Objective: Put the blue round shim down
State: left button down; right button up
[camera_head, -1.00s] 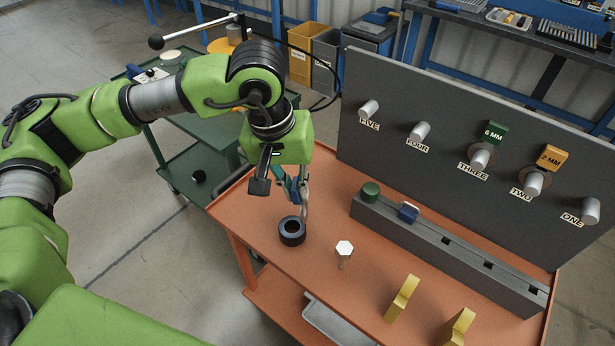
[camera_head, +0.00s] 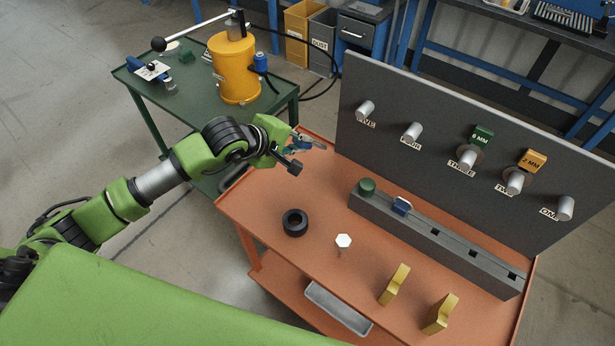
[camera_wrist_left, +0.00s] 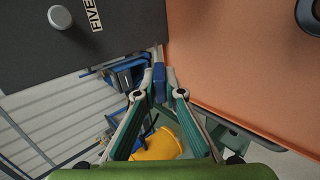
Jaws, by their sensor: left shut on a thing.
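My left gripper (camera_head: 318,148) is over the far left corner of the orange table, with its fingers pointing right, towards the dark panel's left edge. In the left wrist view it also shows (camera_wrist_left: 160,84), shut on the blue round shim (camera_wrist_left: 159,80). The shim is seen edge-on there as a narrow blue piece between the fingertips. In the head view the shim (camera_head: 321,147) is only a small blue patch at the fingertips. It appears held clear of the table; its exact height I cannot tell. My right gripper is not in view.
The dark panel (camera_head: 440,120) bears several labelled pegs, two with tags. A grey slotted rack (camera_head: 450,249) holds a green round piece (camera_head: 367,186) and a blue-and-white piece (camera_head: 402,205).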

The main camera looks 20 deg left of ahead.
pick_arm(q)
jog(key=shift+f, duration=0.45)
jog(key=shift+f+b, duration=0.4)
notch_tip(320, 180, down, 8)
jog(key=b, duration=0.5)
jog(key=shift+r, duration=0.15)
jog(key=shift+f+b, duration=0.45)
jog(key=shift+b, duration=0.15)
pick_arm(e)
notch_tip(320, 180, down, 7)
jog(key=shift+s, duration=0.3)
pick_arm(q)
jog(key=shift+r, duration=0.1)
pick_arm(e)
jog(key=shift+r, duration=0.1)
pick_arm(q)
jog(key=c, duration=2.3)
grip_release()
